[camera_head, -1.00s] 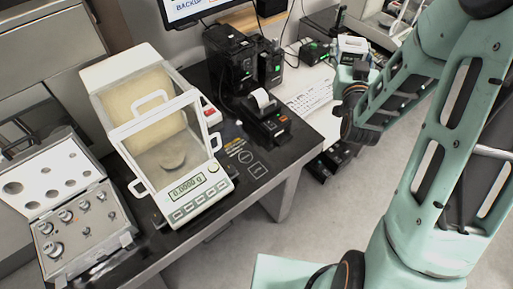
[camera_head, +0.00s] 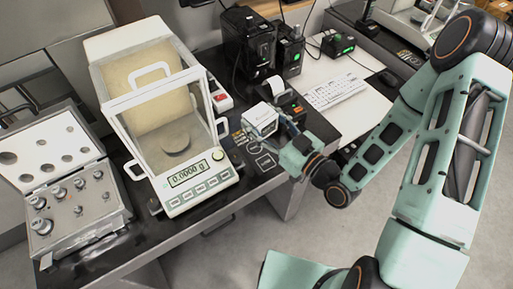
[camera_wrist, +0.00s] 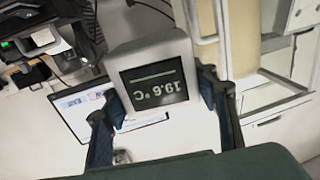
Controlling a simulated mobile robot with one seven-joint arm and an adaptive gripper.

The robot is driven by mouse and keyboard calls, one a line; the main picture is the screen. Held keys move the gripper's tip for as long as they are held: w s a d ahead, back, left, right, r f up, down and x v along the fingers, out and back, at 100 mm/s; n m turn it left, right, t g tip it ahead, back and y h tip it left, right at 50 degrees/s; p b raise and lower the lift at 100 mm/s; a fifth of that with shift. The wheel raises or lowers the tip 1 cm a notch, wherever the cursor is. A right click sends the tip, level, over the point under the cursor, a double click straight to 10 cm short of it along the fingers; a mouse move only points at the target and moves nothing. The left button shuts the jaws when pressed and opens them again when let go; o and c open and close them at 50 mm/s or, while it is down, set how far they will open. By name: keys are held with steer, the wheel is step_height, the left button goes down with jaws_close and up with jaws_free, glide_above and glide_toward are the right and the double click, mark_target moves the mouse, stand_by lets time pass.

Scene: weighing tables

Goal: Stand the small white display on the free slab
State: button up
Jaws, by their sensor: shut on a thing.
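The small white display (camera_head: 261,119) is held by my gripper (camera_head: 277,128), in front of the label printer beside the balance. In the wrist view the display (camera_wrist: 155,70) shows its dark screen reading 19.6 °C, upside down in the picture. My gripper's two dark fingers (camera_wrist: 158,95) are shut on its sides. In the head view a dark slab-like tabletop (camera_head: 240,137) with printed markings shows below and left of the display. The display appears to be above it, but the height of the gap cannot be told. Which surface is the free slab is not clear.
The balance (camera_head: 187,190) with its glass draft shield stands just left of the display. A weight case (camera_head: 75,205) is farther left. Black devices (camera_head: 247,45) and the printer (camera_head: 290,103) stand behind, with a keyboard (camera_head: 335,92) on the right.

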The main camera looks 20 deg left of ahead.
steer(key=s+a+f+n+g+y+b, duration=0.1)
steer(key=s+a+n+g+y+b, duration=0.2)
steer(key=s, duration=0.5)
steer(key=shift+g+h, duration=0.5)
steer(key=w+f+b, duration=0.1)
steer(key=w+b, duration=0.1)
steer(key=b, duration=0.3)
steer(key=w+f+b, duration=0.1)
steer(key=w+b, duration=0.1)
steer(key=b, duration=0.3)
steer(key=w+f+b, duration=0.1)
steer(key=w+b, duration=0.1)
steer(key=b, duration=0.2)
steer(key=shift+w+f+b, duration=0.1)
steer(key=shift+w+b, duration=0.1)
steer(key=shift+b, duration=0.2)
steer(key=w+f+b, duration=0.1)
steer(key=w+f, duration=0.1)
steer(key=w+f+b, duration=0.2)
steer(key=w+d+f+b, duration=0.1)
steer(key=w+f+b, duration=0.1)
steer(key=shift+w+f, duration=0.1)
steer(key=shift+w, duration=0.1)
steer(key=f+b, duration=0.3)
steer(key=shift+w+d+f, duration=0.1)
steer(key=shift+w+f, duration=0.2)
steer(key=shift+f, duration=0.05)
steer(key=shift+r, duration=0.1)
